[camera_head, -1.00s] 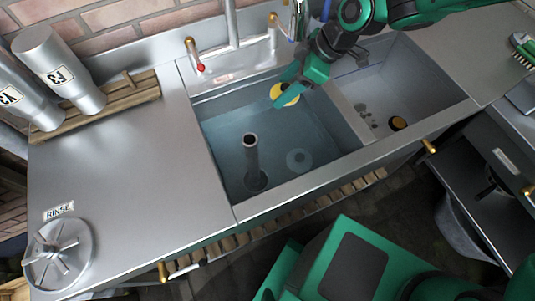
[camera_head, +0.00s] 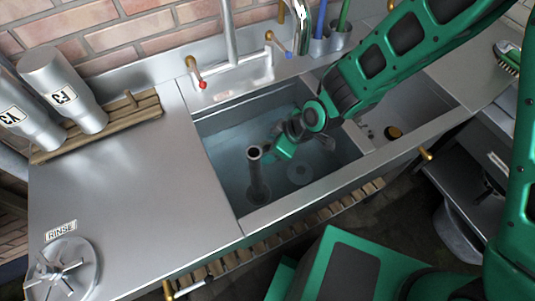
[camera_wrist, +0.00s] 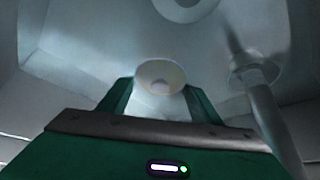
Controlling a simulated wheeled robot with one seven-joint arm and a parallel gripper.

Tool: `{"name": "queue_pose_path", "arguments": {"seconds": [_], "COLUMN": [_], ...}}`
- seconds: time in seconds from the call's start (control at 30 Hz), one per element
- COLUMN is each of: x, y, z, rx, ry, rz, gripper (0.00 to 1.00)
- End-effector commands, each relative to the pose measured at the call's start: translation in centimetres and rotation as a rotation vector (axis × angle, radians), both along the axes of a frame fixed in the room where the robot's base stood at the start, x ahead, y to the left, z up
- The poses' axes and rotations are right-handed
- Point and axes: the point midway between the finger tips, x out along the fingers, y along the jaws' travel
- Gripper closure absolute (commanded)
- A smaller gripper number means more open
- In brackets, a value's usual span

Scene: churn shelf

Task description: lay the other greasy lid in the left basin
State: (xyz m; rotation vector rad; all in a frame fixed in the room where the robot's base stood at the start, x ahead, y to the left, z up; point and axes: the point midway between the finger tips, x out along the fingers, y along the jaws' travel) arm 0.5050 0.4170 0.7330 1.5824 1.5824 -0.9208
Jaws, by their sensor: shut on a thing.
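My gripper (camera_head: 283,146) is low inside the left basin (camera_head: 222,185), right of the standing pipe (camera_head: 254,172). In the wrist view my gripper (camera_wrist: 160,95) is shut on a small round lid (camera_wrist: 160,72), pale with a yellowish rim, held between the fingertips. The head view does not clearly show the lid, and I cannot tell whether it touches the basin floor. A pale round disc (camera_head: 300,172) lies on the basin floor, also at the top of the wrist view (camera_wrist: 185,6); I cannot tell whether it is a drain or a lid.
The pipe (camera_wrist: 257,73) stands close to my gripper on the right of the wrist view. The right basin holds a dark piece with a golden edge (camera_head: 393,132). Taps (camera_head: 194,72) rise behind the left basin. The left counter (camera_head: 130,180) is mostly clear.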

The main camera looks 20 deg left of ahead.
Motion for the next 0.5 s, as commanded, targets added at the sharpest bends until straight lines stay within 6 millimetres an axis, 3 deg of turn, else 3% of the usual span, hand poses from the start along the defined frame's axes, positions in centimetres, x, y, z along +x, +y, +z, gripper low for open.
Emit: {"name": "queue_pose_path", "arguments": {"seconds": [0.3,0.5], "x": [-0.1,0.0], "y": [0.0,0.0], "z": [-3.6,-4.1], "rx": [-0.002,0.001], "ry": [0.003,0.0], "rz": [0.001,0.001], "gripper": [0.68,0.68]}}
